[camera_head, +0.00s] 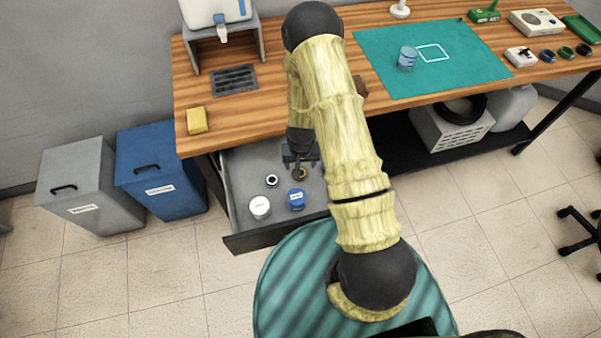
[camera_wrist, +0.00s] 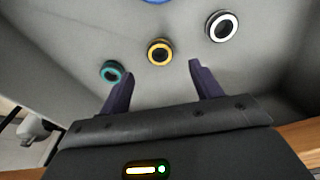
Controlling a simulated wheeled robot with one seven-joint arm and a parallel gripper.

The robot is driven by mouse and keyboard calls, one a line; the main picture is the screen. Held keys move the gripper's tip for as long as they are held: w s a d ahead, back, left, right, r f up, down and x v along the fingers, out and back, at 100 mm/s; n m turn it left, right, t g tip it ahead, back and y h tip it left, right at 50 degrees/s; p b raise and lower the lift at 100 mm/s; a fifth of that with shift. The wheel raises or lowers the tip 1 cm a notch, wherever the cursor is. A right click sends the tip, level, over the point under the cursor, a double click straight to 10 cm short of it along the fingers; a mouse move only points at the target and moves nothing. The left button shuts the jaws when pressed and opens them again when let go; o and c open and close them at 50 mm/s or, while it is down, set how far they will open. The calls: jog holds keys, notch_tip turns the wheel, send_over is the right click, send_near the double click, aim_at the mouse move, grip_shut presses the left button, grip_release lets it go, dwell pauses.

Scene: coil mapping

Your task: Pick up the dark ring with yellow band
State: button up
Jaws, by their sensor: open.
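The dark ring with a yellow band (camera_wrist: 159,52) lies in the open drawer (camera_head: 242,205). In the wrist view it sits just beyond and between my gripper's (camera_wrist: 157,84) two fingertips, not touching them. In the head view the ring (camera_head: 300,173) shows just below my gripper (camera_head: 300,163), partly covered by it. My gripper is open and empty, reaching down into the drawer. A dark ring with a white band (camera_wrist: 222,26) lies to the right in the wrist view, and one with a teal band (camera_wrist: 113,72) lies to the left near the drawer wall.
A white-lidded jar (camera_head: 260,207) and a blue-lidded jar (camera_head: 297,199) stand at the drawer's front. The white-banded ring (camera_head: 271,181) lies behind them. The wooden tabletop (camera_head: 240,115) overhangs the drawer's back. Grey (camera_head: 85,190) and blue (camera_head: 165,170) bins stand left.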

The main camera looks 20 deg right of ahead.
jog(key=shift+w+f, duration=0.15)
jog(key=shift+f, duration=0.55)
jog(key=shift+w+d+f+p, duration=0.15)
jog(key=shift+f+p, duration=0.35)
jog(key=shift+f, duration=0.8)
jog(key=shift+w+a+f+p, duration=0.15)
jog(key=shift+f+p, duration=0.3)
jog(key=shift+f, duration=0.85)
jog(key=shift+d, duration=0.1)
jog(key=shift+c, duration=0.4)
jog(key=c, duration=1)
